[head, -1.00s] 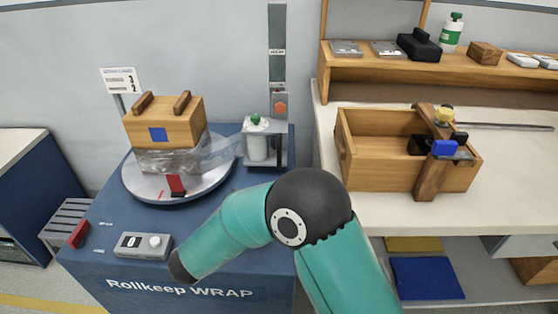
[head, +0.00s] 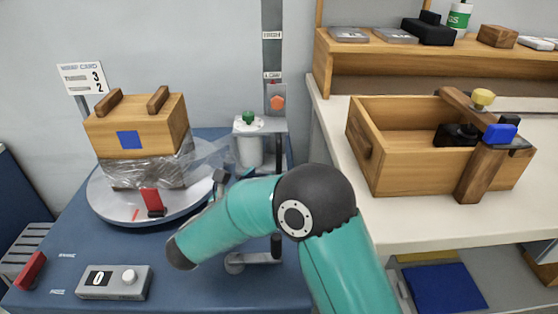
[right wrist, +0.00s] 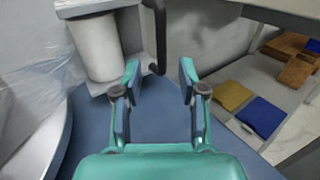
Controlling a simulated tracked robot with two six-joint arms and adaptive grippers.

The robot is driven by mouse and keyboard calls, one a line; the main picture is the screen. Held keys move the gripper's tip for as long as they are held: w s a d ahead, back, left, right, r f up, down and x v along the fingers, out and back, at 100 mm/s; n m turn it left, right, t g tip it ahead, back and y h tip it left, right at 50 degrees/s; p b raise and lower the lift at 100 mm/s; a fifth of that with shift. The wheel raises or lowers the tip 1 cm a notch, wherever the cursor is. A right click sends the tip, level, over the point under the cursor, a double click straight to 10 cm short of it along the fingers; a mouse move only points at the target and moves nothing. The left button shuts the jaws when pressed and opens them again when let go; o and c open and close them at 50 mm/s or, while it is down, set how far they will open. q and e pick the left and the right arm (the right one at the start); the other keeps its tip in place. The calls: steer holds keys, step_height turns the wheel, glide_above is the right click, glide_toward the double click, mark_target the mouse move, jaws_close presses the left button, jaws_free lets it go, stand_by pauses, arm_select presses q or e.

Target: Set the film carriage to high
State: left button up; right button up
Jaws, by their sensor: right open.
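The film carriage (head: 260,127) is a grey bracket low on the upright mast (head: 272,45), just under the lower label. It has an orange knob (head: 278,103) and a green-topped white film roll (head: 249,151). Film runs from the roll to the wrapped load. My right gripper (head: 232,175) is mostly hidden behind my own arm in the head view, in front of the roll. In the right wrist view the right gripper (right wrist: 158,78) is open and empty, below a dark bar (right wrist: 158,38) beside the roll (right wrist: 95,45). My left gripper is out of view.
A wooden crate (head: 130,120) wrapped in film stands on the round turntable (head: 100,198). A control box (head: 115,282) reads 0. A small card (head: 82,78) stands behind. On the right bench is an open wooden box (head: 395,150) with a blue-ended clamp (head: 500,134).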

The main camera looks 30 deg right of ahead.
mark_target(277, 160)
steer(key=b+x, duration=0.1)
steer(key=x, duration=0.8)
steer(key=shift+d, duration=0.35)
steer(key=shift+f, duration=0.1)
jaws_close()
